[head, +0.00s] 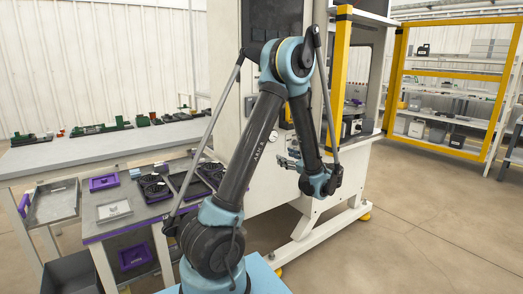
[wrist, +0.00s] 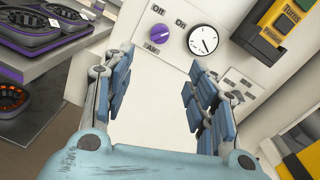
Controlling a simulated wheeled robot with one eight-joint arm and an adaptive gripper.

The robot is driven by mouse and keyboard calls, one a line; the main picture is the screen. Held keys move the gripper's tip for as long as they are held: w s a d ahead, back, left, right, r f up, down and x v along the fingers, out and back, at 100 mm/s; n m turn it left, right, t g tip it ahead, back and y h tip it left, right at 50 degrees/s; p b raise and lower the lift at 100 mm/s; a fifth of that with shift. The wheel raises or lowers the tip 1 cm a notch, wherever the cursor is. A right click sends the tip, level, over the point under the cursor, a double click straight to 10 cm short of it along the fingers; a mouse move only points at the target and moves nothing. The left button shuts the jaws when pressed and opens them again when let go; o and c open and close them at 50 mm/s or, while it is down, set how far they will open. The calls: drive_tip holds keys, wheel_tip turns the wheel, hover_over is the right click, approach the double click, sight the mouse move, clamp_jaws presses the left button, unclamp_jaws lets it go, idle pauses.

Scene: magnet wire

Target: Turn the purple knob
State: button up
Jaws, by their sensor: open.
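The purple knob (wrist: 159,33) is on a pale machine panel in the upper middle of the wrist view, with labels "Off", "On" and "Air" around it. My gripper (wrist: 158,75) is open and empty, its blue padded fingers spread apart. The knob shows beyond the fingertips, between their lines, and nothing touches it. In the head view my gripper (head: 290,160) is small, near the machine's front face. The knob cannot be made out there.
A round dial gauge (wrist: 202,40) is right of the knob. A yellow and dark unit (wrist: 277,30) is at upper right. Trays with dark round parts (head: 155,187) stand on the bench left of my arm. The floor (head: 420,220) on the right is clear.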

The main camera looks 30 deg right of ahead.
drive_tip(key=w+a, duration=0.2)
drive_tip(key=w, duration=1.5)
drive_tip(key=shift+a, duration=0.2)
drive_tip(key=shift+c, duration=0.2)
drive_tip(key=c, duration=1)
drive_tip(key=shift+a, duration=0.1)
